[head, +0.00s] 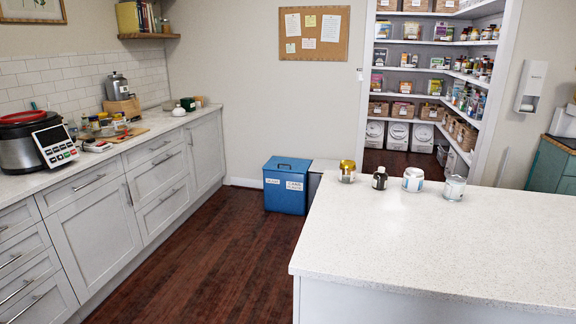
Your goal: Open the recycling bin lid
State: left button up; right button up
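The blue recycling bin (285,196) stands on the wooden floor against the back wall, between the left counter and the island. Its blue lid (287,164) is shut, with a dark handle on top. White labels are on its front. A second, grey bin or box shows in part beside it, half hidden by the island. Neither of my grippers is in the head view.
The white island (430,240) fills the right front, with several jars (413,179) along its far edge. Cabinets with a counter (150,122) run along the left. The wooden floor (195,262) between them is clear up to the bin. A shelved pantry (415,80) opens behind.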

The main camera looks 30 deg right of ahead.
aim_at(288, 162)
jog(key=i+j+u, duration=0.1)
jog(key=i+u, duration=0.3)
jog(key=i, duration=0.3)
jog(key=i+z, duration=0.1)
jog(key=i, duration=0.35)
jog(key=i+j+z, duration=0.15)
jog(key=i, duration=0.3)
jog(key=i+j+z, duration=0.1)
jog(key=i, duration=0.35)
jog(key=i+l+z, duration=0.25)
jog(key=i+z, duration=0.7)
jog(key=i+j+z, duration=0.15)
jog(key=i+z, duration=0.35)
jog(key=i, duration=1.7)
jog(key=l+z, duration=0.05)
jog(key=l, duration=0.05)
